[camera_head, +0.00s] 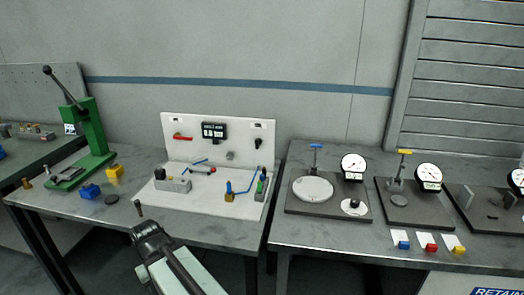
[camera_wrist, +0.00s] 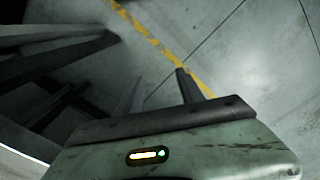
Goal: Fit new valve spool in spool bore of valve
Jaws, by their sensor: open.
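The valve looks to be the grey block (camera_head: 178,185) with a black knob-like part, on the white base of the upright white panel (camera_head: 216,137). Its spool bore is too small to make out. A small dark upright pin (camera_head: 138,208) stands on the table's front edge, left of the white base; it may be the spool, but I cannot tell. My gripper (camera_wrist: 158,88) is open and empty in the wrist view, its two dark fingers apart above the floor. In the head view my arm reaches up in front of the table's front edge, below the pin.
A green press (camera_head: 93,130), blue block (camera_head: 90,192), yellow block (camera_head: 114,172) and dark disc (camera_head: 111,199) are on the left of the table. Dial gauges (camera_head: 353,165) stand on the right table. Table legs (camera_wrist: 60,50) show in the wrist view.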

